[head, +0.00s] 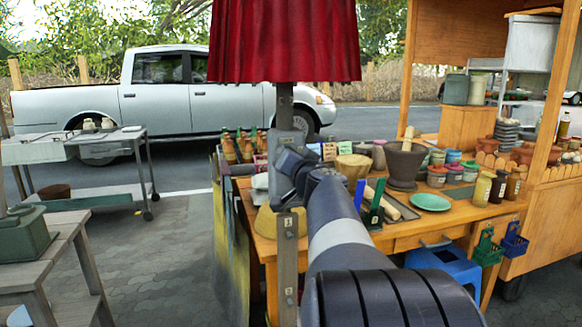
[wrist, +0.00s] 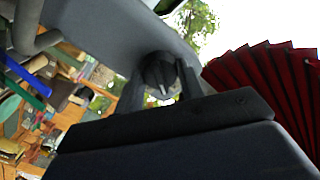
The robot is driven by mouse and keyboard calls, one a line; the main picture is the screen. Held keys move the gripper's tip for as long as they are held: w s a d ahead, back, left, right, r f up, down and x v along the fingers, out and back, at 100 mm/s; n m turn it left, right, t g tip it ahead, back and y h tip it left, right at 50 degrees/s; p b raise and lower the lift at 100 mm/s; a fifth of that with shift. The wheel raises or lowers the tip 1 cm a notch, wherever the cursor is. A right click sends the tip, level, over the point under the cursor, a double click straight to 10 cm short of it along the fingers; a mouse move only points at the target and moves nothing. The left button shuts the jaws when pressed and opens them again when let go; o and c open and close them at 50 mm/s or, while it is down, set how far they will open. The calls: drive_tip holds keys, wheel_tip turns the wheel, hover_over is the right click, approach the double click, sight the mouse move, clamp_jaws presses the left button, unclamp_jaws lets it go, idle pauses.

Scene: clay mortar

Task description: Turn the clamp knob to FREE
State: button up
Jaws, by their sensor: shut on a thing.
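The clamp knob (wrist: 159,73) is a dark round knob with a pale pointer line, on a grey clamp body (wrist: 105,28) in the wrist view. My gripper (wrist: 161,82) has one finger on each side of the knob and is shut on it. The pointer line runs toward the lower edge of the picture, toward my palm. No FREE label can be read. In the head view the grey clamp (head: 287,143) sits on the upright metal post (head: 285,108), below the red canopy. My arm hides the knob there.
The red canopy (head: 284,40) hangs just above the clamp. A wooden stall table (head: 405,232) with a mortar (head: 405,168), jars and a green plate (head: 430,201) stands behind and to the right. Grey paving (head: 165,250) is open to the left.

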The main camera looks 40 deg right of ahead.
drive_tip(key=m+b, duration=0.2)
drive_tip(key=m, duration=0.9)
drive_tip(key=shift+m, duration=0.3)
idle(0.4)
drive_tip(key=o, duration=1)
drive_tip(key=shift+s, duration=0.15)
drive_tip(key=v, duration=1)
drive_tip(key=shift+s, duration=0.25)
drive_tip(key=shift+w+a, duration=0.1)
drive_tip(key=shift+w, duration=0.05)
